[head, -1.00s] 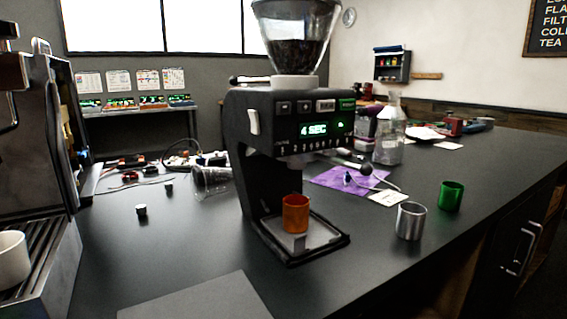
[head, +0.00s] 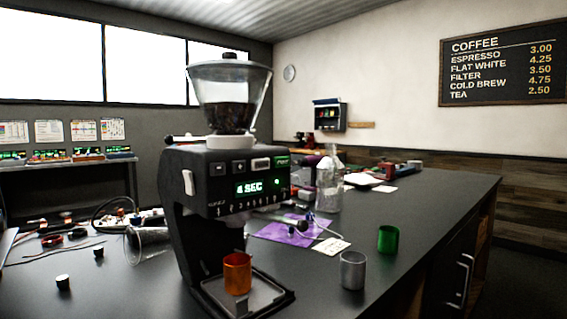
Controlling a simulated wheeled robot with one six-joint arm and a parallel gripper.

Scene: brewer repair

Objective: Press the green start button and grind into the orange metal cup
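The black coffee grinder (head: 215,185) stands on the dark counter in the head view, with a clear hopper (head: 230,95) holding dark beans. Its display (head: 250,188) reads "4 SEC" in green. A green-lit button (head: 282,161) sits at the upper right of its front panel, in a row with several other buttons. The orange metal cup (head: 237,273) stands upright on the grinder's tray (head: 270,295), below the spout area. Whether anything is inside the cup cannot be seen. My gripper is not in view.
A silver cup (head: 353,270) and a green cup (head: 388,239) stand on the counter to the right of the grinder. A tipped clear container (head: 147,245), small dark-sided knobs and wires lie at left.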

